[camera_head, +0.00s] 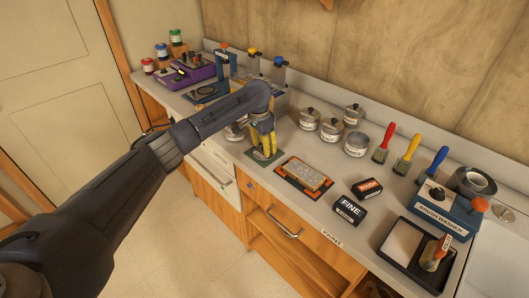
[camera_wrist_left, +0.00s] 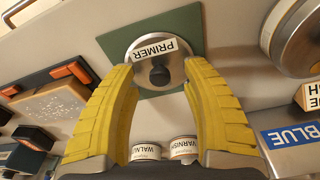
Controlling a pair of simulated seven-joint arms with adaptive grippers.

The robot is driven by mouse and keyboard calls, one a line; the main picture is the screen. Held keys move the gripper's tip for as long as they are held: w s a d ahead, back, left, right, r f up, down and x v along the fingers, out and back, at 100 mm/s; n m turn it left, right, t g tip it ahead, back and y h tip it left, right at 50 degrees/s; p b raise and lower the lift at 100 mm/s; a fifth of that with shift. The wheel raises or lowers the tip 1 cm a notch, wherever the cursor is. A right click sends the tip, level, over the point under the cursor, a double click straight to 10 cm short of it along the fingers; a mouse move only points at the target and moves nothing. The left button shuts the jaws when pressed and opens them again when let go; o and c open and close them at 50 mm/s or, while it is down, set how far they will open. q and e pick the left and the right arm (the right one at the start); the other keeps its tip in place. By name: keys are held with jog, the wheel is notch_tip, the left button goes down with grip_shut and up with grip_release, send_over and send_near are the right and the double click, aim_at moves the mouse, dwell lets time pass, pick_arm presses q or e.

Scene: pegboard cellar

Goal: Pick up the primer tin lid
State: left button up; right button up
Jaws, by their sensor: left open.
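The primer tin lid (camera_wrist_left: 152,48) is a round silver disc with a black knob and a white PRIMER label. In the left wrist view it lies on a green mat (camera_wrist_left: 200,22), also seen in the head view (camera_head: 254,160). My left gripper (camera_wrist_left: 160,72) has yellow fingers and is open, with one finger either side of the knob. I cannot tell whether they touch the lid. In the head view my left gripper (camera_head: 265,155) points down over the mat and largely hides the lid. My right gripper is not in view.
Several lidded tins (camera_head: 331,130) and an open-topped tin (camera_head: 356,145) stand right of the mat. A sanding block on an orange-cornered tray (camera_head: 288,186) lies close by. FINE (camera_head: 349,211) and ROUGH (camera_head: 367,188) boxes, upright brushes (camera_head: 405,155) and a brush washer (camera_head: 446,208) are further right.

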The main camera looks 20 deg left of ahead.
pick_arm(q)
jog(key=shift+f, duration=0.55)
grip_shut()
